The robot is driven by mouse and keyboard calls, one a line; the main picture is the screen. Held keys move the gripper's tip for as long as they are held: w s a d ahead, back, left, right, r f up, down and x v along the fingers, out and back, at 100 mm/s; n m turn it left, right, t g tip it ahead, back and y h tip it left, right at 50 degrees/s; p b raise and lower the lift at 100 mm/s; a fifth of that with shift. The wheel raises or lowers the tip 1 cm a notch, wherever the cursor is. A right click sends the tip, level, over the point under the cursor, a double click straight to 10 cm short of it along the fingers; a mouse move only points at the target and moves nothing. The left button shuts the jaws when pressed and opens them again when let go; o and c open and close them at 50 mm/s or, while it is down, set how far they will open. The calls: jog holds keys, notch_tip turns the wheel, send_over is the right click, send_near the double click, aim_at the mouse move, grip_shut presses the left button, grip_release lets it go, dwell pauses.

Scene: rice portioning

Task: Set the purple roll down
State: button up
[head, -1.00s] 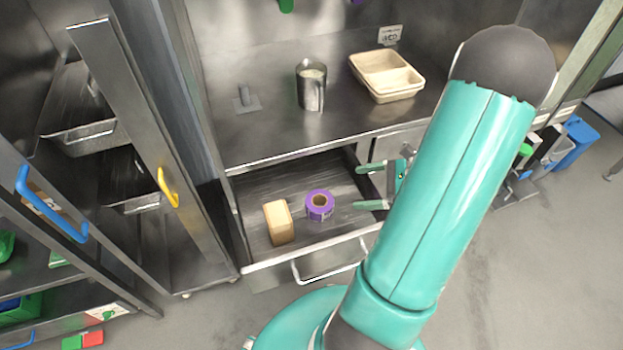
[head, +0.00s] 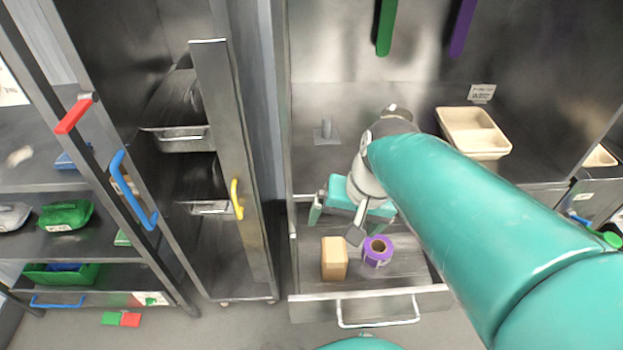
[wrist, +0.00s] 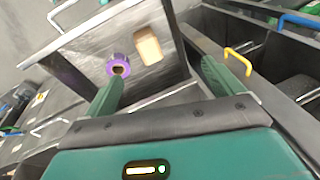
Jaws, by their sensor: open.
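The purple roll (head: 377,251) lies in the open drawer (head: 408,268), just right of a tan block (head: 334,259). In the wrist view the roll (wrist: 118,65) shows beyond one fingertip, beside the block (wrist: 148,46). My gripper (head: 345,219) is open and empty, above the back of the drawer near the counter's front edge. In the head view its fingers are apart from the roll. In the wrist view the open fingers (wrist: 160,92) reach toward the drawer with nothing between them. My arm hides part of the counter and the drawer's right side.
A tan two-part tray (head: 470,130) stands on the counter at the right. A small grey stand (head: 327,132) is at the left. A cabinet door with a yellow handle (head: 237,199) stands left of the drawer. A green and a purple strip hang above.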

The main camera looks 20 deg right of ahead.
jog(key=s+a+r+n+t+h, duration=0.1)
jog(key=a+r+n+t, duration=0.2)
jog(key=r+n, duration=0.2)
jog(key=shift+s+a+h, duration=0.25)
jog(key=shift+a+h, duration=0.05)
jog(key=shift+a, duration=0.1)
dwell(0.8)
